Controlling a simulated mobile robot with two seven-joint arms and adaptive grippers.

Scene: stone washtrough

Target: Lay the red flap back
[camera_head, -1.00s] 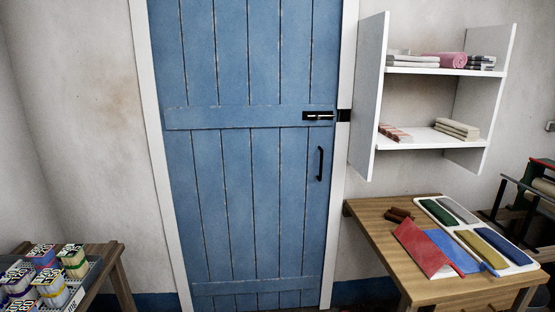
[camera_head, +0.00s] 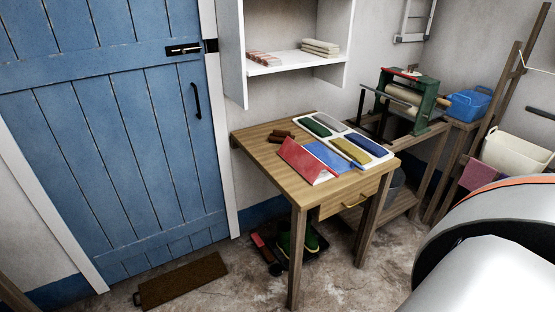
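The red flap (camera_head: 305,162) stands tilted up at the left of a flat blue piece (camera_head: 328,156) on the wooden table (camera_head: 263,152). Its red face slopes, and its lower corner lies near the table's front edge. Whether it is joined to the blue piece cannot be made out. Neither gripper shows in the head view. A white and grey rounded part of my own arm fills the lower right corner, well away from the flap.
Right of the flap is a white tray (camera_head: 385,156) with green, grey, yellow and dark blue pads. Dark red rolls (camera_head: 280,136) lie behind the flap. A white shelf (camera_head: 283,66) hangs above. A green mangle (camera_head: 410,95) stands right. A wooden board (camera_head: 182,280) lies on the floor.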

